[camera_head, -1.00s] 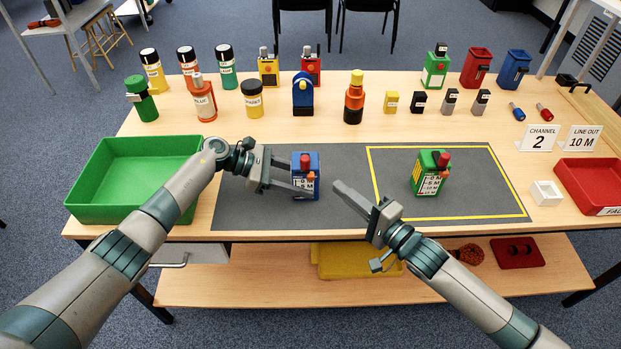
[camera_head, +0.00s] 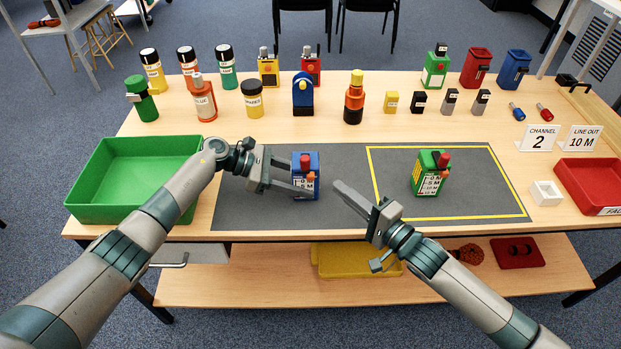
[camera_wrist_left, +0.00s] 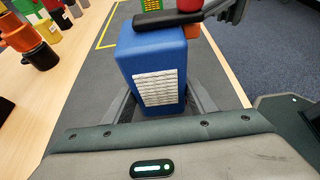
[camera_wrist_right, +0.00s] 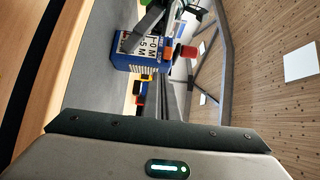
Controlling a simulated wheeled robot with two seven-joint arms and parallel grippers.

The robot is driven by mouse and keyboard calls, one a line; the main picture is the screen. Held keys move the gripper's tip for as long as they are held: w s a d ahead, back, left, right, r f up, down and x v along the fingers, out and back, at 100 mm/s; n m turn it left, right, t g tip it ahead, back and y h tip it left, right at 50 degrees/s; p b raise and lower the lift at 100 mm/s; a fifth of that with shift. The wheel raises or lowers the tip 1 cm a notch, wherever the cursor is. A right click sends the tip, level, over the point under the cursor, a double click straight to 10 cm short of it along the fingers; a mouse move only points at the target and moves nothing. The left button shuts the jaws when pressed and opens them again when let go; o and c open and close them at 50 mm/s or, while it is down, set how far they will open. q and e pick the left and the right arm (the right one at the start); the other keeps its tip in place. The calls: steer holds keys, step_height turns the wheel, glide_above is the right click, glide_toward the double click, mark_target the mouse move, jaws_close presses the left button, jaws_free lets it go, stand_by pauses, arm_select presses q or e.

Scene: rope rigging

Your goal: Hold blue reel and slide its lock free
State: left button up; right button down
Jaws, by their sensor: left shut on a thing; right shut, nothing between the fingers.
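The blue reel (camera_head: 298,183) stands on the grey mat, with a red knob (camera_head: 305,161) on top, an orange lock piece (camera_head: 311,177) and a white length label on its front. My left gripper (camera_head: 309,189) is shut on the blue reel, its fingers along the sides; the left wrist view shows the reel's blue body (camera_wrist_left: 150,45) with a lined white panel between the fingers. My right gripper (camera_head: 340,187) is shut and empty, its tip just right of the reel and apart from it. The right wrist view shows the reel (camera_wrist_right: 127,63) with its label and red knob.
A green reel (camera_head: 424,172) stands inside the yellow outline on the mat's right. A green tray (camera_head: 90,205) is at the left, a red tray (camera_head: 590,180) and a small white box (camera_head: 546,193) at the right. Bottles and boxes line the back.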

mark_target(312, 179)
steer(key=shift+w+a, duration=0.15)
steer(key=shift+a, duration=0.05)
stand_by(0.4)
steer(key=shift+w+a+r, duration=0.25)
steer(key=shift+w+a, duration=0.2)
steer(key=shift+a, duration=0.25)
steer(key=shift+w+a+r, duration=0.25)
steer(key=shift+w+a, duration=0.2)
steer(key=shift+a, duration=0.25)
stand_by(1.0)
steer(key=shift+a, duration=1)
stand_by(1.2)
steer(key=shift+w+a, duration=0.1)
steer(key=shift+a, duration=0.6)
stand_by(0.9)
steer(key=shift+d, duration=0.25)
steer(key=shift+d, duration=0.3)
steer(key=shift+d, duration=0.15)
